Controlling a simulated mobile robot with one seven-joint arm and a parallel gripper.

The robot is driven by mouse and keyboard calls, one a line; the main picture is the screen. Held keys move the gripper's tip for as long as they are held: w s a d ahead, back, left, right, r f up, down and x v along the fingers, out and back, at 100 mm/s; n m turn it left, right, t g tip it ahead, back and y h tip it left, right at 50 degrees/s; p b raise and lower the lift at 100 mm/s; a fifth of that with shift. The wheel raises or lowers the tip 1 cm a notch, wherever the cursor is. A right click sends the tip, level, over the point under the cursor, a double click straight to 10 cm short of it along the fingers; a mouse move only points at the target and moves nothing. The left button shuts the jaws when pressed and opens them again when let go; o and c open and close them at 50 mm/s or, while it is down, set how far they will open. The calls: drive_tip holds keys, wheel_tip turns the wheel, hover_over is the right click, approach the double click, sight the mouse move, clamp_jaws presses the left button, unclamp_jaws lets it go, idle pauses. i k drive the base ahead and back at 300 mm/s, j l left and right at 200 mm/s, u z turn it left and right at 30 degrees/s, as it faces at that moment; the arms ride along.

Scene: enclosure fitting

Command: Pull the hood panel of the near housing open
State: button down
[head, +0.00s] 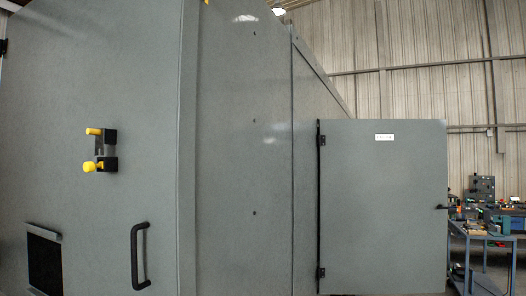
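The near housing (240,160) is a large grey metal enclosure that fills the left and middle of the head view. Its front panel (100,60) at the left carries a black upright bar handle (135,256). A black latch fitting with two yellow knobs (95,148) sits above and left of the handle. The front panel looks flush with the housing edge; I cannot tell whether it is latched, or whether it is the hood panel. My gripper is not in view.
A grey door (384,210) with black hinges on its left and a small black handle (441,207) stands right of the housing. A dark opening (45,262) is at lower left. A blue workbench (478,232) with equipment stands at far right.

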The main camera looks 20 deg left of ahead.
sight(126, 227)
drive_tip(key=u, duration=1.7)
